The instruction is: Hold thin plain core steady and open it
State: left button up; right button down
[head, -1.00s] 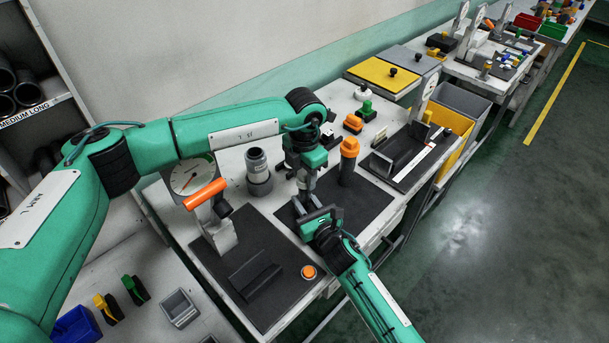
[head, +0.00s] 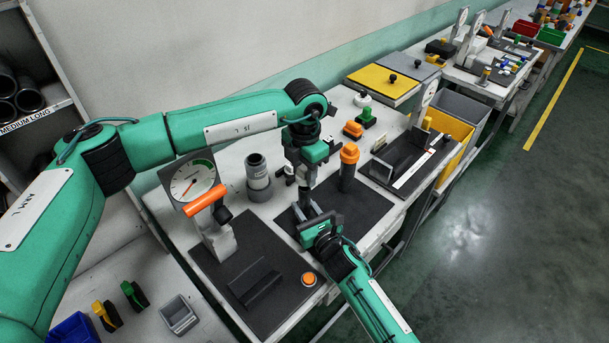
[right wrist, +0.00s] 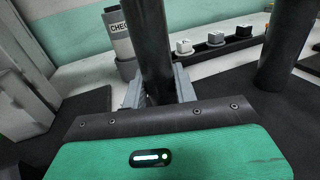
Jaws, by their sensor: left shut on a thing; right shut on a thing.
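The thin plain core (right wrist: 151,45) is a dark cylinder, standing upright between the fingers of my right gripper (right wrist: 158,90) in the right wrist view. In the head view it is a short stretch (head: 310,190) between my two grippers, mostly covered. My right gripper (head: 308,214) is shut on its lower part from the front. My left gripper (head: 309,172) points down from above and is shut at its upper end. Its fingertips are small here, and whether they grip the core body or a cap is hidden.
A dark core with an orange cap (head: 349,153) stands close to the right. A grey cylinder (head: 258,170) stands in a holder at the back left. A dial gauge (head: 193,183) and an orange-handled press (head: 207,198) are left. An orange button (head: 309,279) sits at the front.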

pick_arm(q)
notch_tip(320, 180, up, 2)
pick_arm(e)
jog(key=c, duration=1)
grip_release()
